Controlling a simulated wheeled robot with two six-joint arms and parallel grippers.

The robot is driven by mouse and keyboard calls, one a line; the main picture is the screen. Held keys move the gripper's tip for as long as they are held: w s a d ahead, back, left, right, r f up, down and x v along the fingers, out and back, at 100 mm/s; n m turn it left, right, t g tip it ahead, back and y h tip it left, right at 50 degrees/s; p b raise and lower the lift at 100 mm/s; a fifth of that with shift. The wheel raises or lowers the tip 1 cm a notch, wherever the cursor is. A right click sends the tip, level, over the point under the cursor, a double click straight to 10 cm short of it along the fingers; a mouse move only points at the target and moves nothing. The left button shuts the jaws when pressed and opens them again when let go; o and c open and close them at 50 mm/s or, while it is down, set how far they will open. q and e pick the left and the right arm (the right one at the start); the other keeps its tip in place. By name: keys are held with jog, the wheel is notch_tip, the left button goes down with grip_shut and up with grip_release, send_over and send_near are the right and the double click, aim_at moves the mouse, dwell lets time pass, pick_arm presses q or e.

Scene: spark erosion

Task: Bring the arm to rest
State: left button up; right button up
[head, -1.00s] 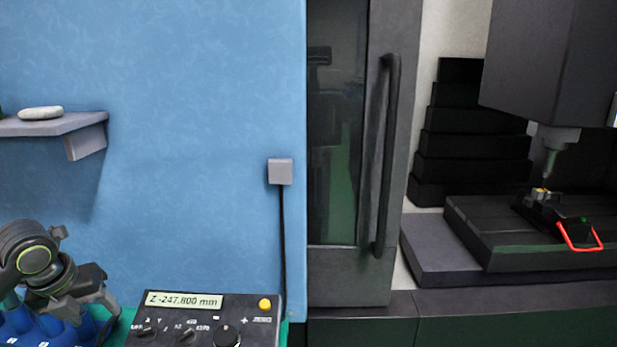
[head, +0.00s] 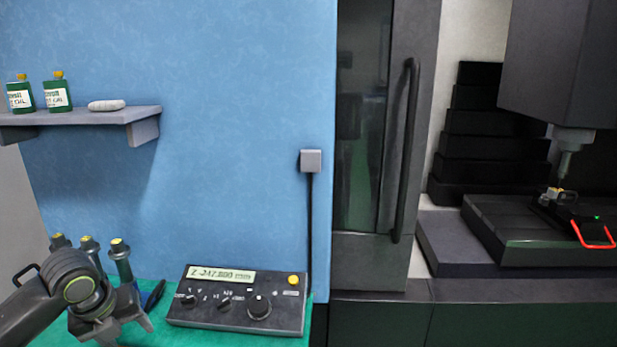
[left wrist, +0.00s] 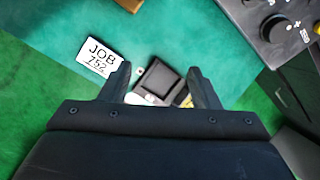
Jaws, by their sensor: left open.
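My left arm comes in from the lower left of the head view. Its gripper (head: 122,332) points down over the green bench, left of the control pendant (head: 240,298). In the left wrist view the two fingers of the gripper (left wrist: 158,82) are spread, with nothing held between them. Beyond the fingertips a dark square block (left wrist: 160,78) and a small pale item lie on the green surface. A white card reading JOB 752 (left wrist: 98,56) lies to the left of the fingers. My right gripper is not in view.
Several yellow-topped grey holders (head: 120,260) stand behind my left arm. A shelf (head: 85,117) carries two green oil bottles and a pale stone.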

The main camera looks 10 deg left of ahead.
pick_arm(q)
jog(key=s+d+f+n, duration=0.1)
jog(key=s+f+n, duration=0.1)
jog(key=f, duration=0.1)
jog(key=s+d+f+n, duration=0.2)
jog(key=f, duration=0.2)
jog(key=s+d+f+n, duration=0.1)
jog(key=d+f+n, duration=0.1)
jog(key=f, duration=0.1)
jog(key=shift+s+d+f+n, duration=0.1)
jog(key=shift+s+f+n, duration=0.25)
jog(key=shift+s+n, duration=0.05)
jog(key=s+d+f+n, duration=0.1)
jog(key=s+f+n, duration=0.1)
jog(key=s+d+f+n, duration=0.2)
jog(key=shift+n, duration=0.4)
jog(key=s+d+f+n+y, duration=0.1)
jog(key=s+d+f+n, duration=0.15)
jog(key=s+n, duration=0.5)
jog(key=s+d+f+n, duration=0.1)
jog(key=s+d+n, duration=0.2)
jog(key=s+n, duration=0.45)
notch_tip(320, 180, down, 26)
jog(key=a+f+n+g, duration=0.1)
jog(key=a+n, duration=0.1)
jog(key=s+d+f+g, duration=0.1)
jog(key=s+f, duration=1.2)
jog(key=f, duration=0.1)
jog(key=shift+s+g, duration=0.3)
jog(key=shift+s, duration=0.1)
